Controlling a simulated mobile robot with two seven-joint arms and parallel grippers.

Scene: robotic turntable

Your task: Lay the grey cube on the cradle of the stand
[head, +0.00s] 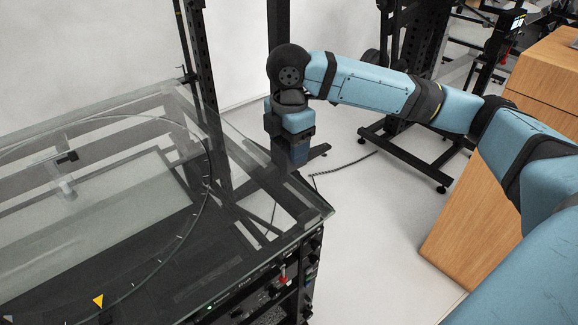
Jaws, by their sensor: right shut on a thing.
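My right gripper (291,160) points down over the right edge of the glass-topped turntable table. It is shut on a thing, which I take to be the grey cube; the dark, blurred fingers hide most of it. I cannot clearly make out the stand or its cradle. A small pale post-like piece (65,186) with a dark part near it shows on the left of the glass, but I cannot tell what it is. My left gripper is not in view.
The glass tabletop (110,225) carries a large dark ring with tick marks. A yellow triangle marker (98,300) lies near its front. A rack with knobs (285,285) is below the right edge. A wooden cabinet (540,75) stands at right. Much of the glass is clear.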

